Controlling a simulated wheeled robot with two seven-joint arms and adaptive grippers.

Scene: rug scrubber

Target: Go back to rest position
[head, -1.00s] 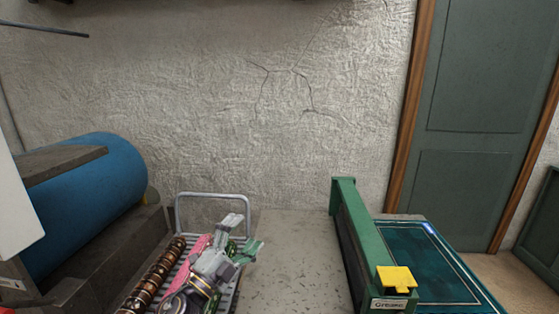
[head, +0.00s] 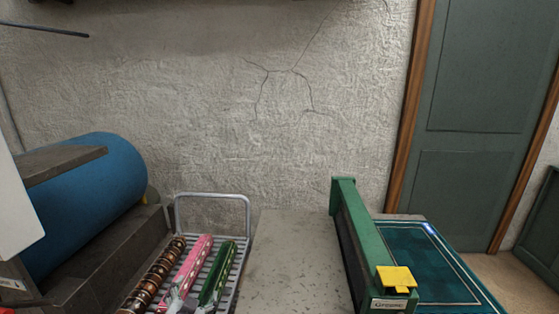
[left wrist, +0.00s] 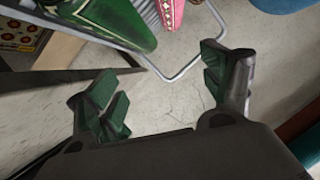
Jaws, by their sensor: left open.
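A pink patterned roll (head: 196,257) and a green roll (head: 217,272) lie on the rack; parts of both also show at the top of the left wrist view. My right gripper is not in view.
A metal rack cart (head: 249,222) also carries a brown roll (head: 157,272). A green machine (head: 352,220) with a yellow part (head: 397,278) and a teal mat (head: 430,265) are at right. Grey surface between is clear.

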